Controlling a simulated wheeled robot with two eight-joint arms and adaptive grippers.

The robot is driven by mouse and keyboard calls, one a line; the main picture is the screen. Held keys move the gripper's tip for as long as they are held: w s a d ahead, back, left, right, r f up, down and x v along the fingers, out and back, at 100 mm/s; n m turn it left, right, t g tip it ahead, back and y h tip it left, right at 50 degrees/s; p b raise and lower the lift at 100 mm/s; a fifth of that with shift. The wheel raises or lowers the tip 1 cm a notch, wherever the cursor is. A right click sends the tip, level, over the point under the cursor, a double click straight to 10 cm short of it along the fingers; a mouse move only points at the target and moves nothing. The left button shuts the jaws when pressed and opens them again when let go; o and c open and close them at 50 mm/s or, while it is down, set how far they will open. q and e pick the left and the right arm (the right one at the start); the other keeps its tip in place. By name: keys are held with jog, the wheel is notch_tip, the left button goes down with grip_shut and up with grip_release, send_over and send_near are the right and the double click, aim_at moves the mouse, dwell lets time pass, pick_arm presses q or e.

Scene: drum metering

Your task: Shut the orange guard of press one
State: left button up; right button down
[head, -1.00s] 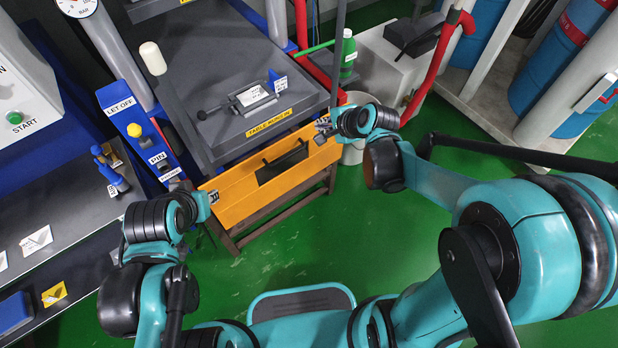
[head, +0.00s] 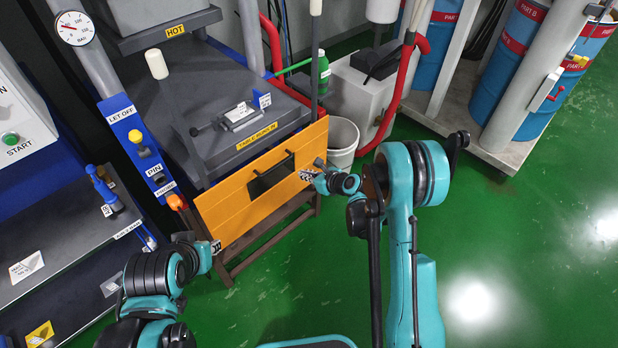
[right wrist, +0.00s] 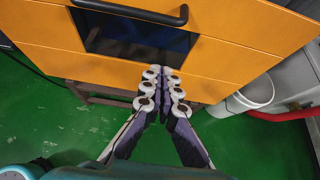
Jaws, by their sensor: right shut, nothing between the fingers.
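The orange guard (head: 235,212) of the press is a flat panel with a dark window and a black handle (head: 272,172). It stands steeply in front of the dark press table (head: 200,135). In the right wrist view the guard (right wrist: 215,62) fills the upper half. My right gripper (head: 308,175) is shut and empty at the guard's outer face, right of the handle. Its fingertips (right wrist: 162,72) lie just below the window; I cannot tell whether they touch. My left gripper (head: 214,247) is by the guard's lower left corner, its jaws too small to read.
A small fixture (head: 238,116) and a white cylinder (head: 156,64) are on the press table. A white bucket (head: 343,140) stands right of the guard. Green floor (head: 480,250) is clear at right.

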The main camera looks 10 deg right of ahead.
jog(key=b+x, duration=0.2)
jog(key=x, duration=0.4)
jog(key=r, duration=0.4)
jog(key=shift+w+a, duration=0.2)
notch_tip(320, 180, up, 38)
jog(key=p, duration=2)
jog(key=shift+p, duration=0.4)
jog(key=shift+w, duration=0.15)
